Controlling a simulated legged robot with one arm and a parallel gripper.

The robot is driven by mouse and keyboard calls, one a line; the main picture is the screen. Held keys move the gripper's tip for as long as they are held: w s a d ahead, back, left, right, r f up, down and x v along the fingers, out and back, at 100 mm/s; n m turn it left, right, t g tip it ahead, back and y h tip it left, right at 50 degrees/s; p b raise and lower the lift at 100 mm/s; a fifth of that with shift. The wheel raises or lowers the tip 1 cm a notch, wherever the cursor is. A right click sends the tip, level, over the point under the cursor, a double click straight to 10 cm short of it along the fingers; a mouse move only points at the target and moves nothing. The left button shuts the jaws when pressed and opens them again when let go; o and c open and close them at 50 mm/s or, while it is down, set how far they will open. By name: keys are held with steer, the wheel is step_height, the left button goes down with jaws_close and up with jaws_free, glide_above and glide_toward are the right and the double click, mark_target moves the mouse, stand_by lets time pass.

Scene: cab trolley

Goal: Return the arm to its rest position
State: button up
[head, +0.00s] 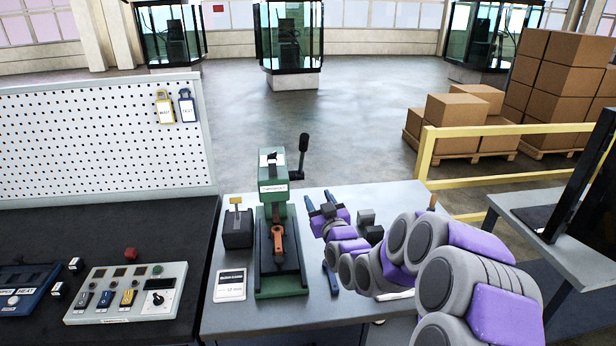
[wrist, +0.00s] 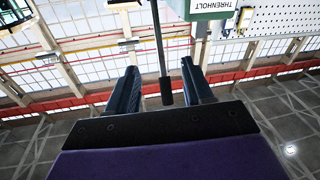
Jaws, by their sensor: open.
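My arm, in purple and grey, reaches in from the lower right of the head view over the grey bench. My gripper (head: 320,202) is just right of the green press (head: 271,190), below its black lever handle (head: 304,142). In the wrist view my gripper (wrist: 158,68) has its two dark fingers spread with nothing held. The black lever (wrist: 164,60) shows between the fingers in the picture, but seems to stand beyond them. A corner of the press with its white label (wrist: 211,4) shows at the top.
The grey bench (head: 310,308) also bears a black block (head: 238,228), a white card (head: 230,285) and an orange part (head: 278,240) in the press. A control box (head: 127,290) and pegboard (head: 100,150) are left. A yellow rail (head: 426,155) and monitor (head: 580,180) stand right.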

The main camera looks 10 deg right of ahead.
steer(key=s+f+m+g+h, duration=0.1)
steer(key=s+g, duration=0.9)
steer(key=s, duration=1.6)
steer(key=s+d+f+m+g+h, duration=0.1)
steer(key=s+g, duration=0.9)
steer(key=s, duration=1.7)
step_height(320, 180, down, 2)
steer(key=shift+d+f+m+h, duration=0.1)
steer(key=shift+d+m+h, duration=0.05)
steer(key=shift+m+h, duration=0.5)
steer(key=shift+o, duration=0.2)
